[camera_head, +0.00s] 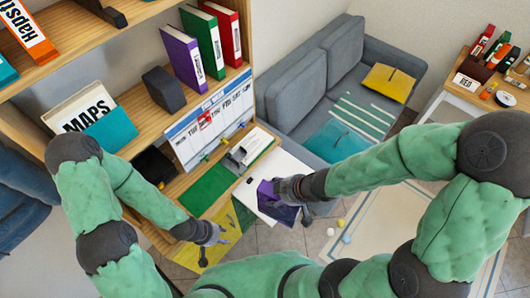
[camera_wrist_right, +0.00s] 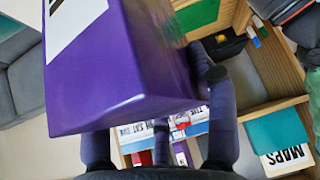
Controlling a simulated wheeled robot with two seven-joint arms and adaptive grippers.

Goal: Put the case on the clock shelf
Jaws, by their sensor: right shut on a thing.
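A purple case (camera_head: 266,190) with a white label is held in my right gripper (camera_head: 283,190), in front of the lower shelf. In the right wrist view the case (camera_wrist_right: 120,75) fills the upper left, tilted, with the dark fingers on either side of it. My left gripper (camera_head: 222,234) is empty, low in front of the shelf unit, its fingers apart. The shelf unit has a middle board (camera_head: 138,104) and a lower level. I cannot make out a clock face on any shelf; a dark grey block (camera_head: 163,91) on the middle board shows no dial.
Purple, green and red binders (camera_head: 211,42) and a MAPS book (camera_head: 80,112) stand on the middle board. A weekday calendar (camera_head: 210,118) hangs below it. A grey sofa (camera_head: 295,85) and a side table (camera_head: 492,80) stand right. Small balls (camera_head: 341,223) lie on the floor.

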